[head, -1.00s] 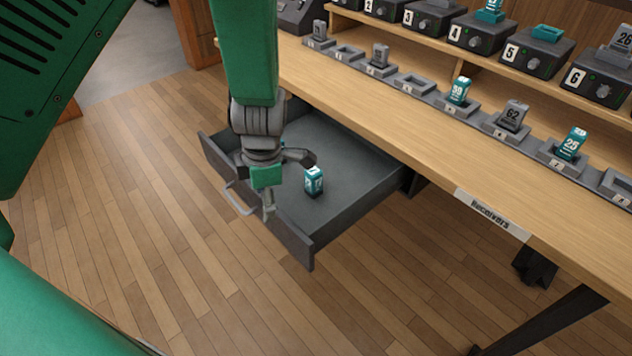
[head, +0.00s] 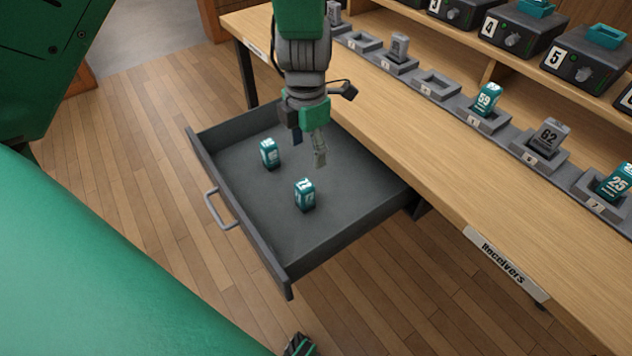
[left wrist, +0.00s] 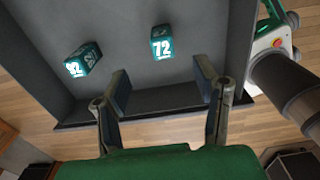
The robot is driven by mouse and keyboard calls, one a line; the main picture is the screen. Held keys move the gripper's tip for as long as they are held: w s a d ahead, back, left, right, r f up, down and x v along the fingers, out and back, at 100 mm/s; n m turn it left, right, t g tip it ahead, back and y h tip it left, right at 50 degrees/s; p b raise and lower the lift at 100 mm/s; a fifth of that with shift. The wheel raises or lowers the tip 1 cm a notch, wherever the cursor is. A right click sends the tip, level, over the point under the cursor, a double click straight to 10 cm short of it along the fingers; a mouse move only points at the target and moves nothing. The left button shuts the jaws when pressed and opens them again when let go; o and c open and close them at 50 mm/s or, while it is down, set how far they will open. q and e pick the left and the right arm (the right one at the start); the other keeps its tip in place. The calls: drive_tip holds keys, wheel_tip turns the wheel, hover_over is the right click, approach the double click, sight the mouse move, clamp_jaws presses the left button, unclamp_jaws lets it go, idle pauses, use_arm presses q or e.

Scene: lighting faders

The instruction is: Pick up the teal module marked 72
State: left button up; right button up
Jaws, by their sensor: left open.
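The teal module marked 72 (head: 304,194) stands upright in the open grey drawer (head: 255,225). In the left wrist view the module (left wrist: 162,42) shows a clear 72, above and between the fingers. A second teal module (head: 269,153) stands in the drawer, farther from me. In the left wrist view this second module (left wrist: 83,60) lies to the left, its number looking like 82 or 92. My left gripper (head: 307,148) points down over the drawer, open and empty. In the left wrist view its fingers (left wrist: 160,90) are apart, touching neither module.
A wooden table (head: 440,160) stands beside the drawer, with a row of grey trays holding teal and grey modules. Numbered dark boxes (head: 520,35) stand on the shelf behind. The drawer's walls and front handle (head: 222,209) border the space. The drawer floor around the modules is clear.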

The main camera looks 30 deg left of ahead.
sight(305, 184)
use_arm(q)
drive_tip(key=f, duration=0.2)
drive_tip(key=a+f+b, duration=0.1)
drive_tip(key=f, duration=0.4)
drive_tip(key=shift+s+a+b, duration=0.15)
drive_tip(key=shift+s+b, duration=0.1)
drive_tip(key=shift+b, duration=0.15)
drive_tip(key=shift+f, duration=0.3)
drive_tip(key=shift+d+f, duration=0.2)
drive_tip(key=shift+d, duration=0.15)
drive_tip(key=f, duration=0.1)
drive_tip(key=f+b, duration=0.1)
drive_tip(key=f, duration=0.1)
drive_tip(key=f+b, duration=0.1)
drive_tip(key=shift+s+d+f, duration=0.15)
drive_tip(key=shift+s+f, duration=0.15)
drive_tip(key=shift+s, duration=0.05)
drive_tip(key=shift+f, duration=0.15)
drive_tip(key=shift+a, duration=0.3)
drive_tip(key=shift+d, duration=0.15)
drive_tip(key=c, duration=1.3)
drive_tip(key=shift+o, duration=0.2)
drive_tip(key=shift+d, duration=0.15)
use_arm(e)
drive_tip(key=f, duration=0.3)
drive_tip(key=shift+s+a+f, duration=0.2)
drive_tip(key=shift+s+f, duration=0.05)
drive_tip(key=shift+f, duration=0.15)
